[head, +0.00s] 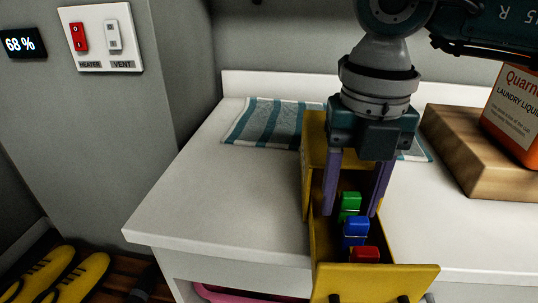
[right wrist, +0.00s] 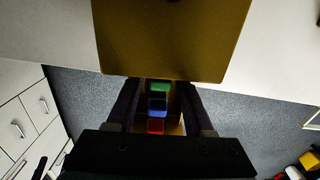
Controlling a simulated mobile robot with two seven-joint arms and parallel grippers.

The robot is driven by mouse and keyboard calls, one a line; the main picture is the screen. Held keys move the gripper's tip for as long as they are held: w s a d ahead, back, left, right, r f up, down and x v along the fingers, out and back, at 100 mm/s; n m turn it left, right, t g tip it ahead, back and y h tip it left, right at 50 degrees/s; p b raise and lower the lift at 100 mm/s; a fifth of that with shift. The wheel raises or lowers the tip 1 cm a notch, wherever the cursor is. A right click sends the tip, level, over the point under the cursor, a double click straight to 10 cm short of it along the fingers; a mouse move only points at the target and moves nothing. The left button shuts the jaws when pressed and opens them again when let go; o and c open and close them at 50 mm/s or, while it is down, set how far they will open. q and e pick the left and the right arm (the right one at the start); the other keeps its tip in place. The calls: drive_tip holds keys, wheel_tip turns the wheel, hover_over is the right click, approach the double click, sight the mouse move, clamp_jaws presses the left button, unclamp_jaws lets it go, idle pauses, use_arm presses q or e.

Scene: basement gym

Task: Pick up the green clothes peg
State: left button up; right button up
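The green clothes peg (head: 349,205) stands in the open drawer (head: 376,278) of a yellow box (head: 316,140), farthest back in a row with a blue peg (head: 356,232) and a red peg (head: 365,254). My right gripper (head: 352,200) points down over the drawer. Its purple fingers are apart, one on each side of the green peg's place in the picture. The right wrist view also shows the green peg (right wrist: 160,87) between the fingertips, with a gap visible on either side. Contact with the peg cannot be seen. My left gripper is not in view.
The box stands on a white counter (head: 212,200), clear to its left. A striped towel (head: 265,122) lies behind. A wooden block (head: 465,155) with an orange laundry bottle (head: 515,115) is at the right. Yellow shoes (head: 70,283) are on the floor.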

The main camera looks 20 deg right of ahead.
clamp_jaws()
drive_tip(key=shift+r, duration=0.1)
idle(0.4)
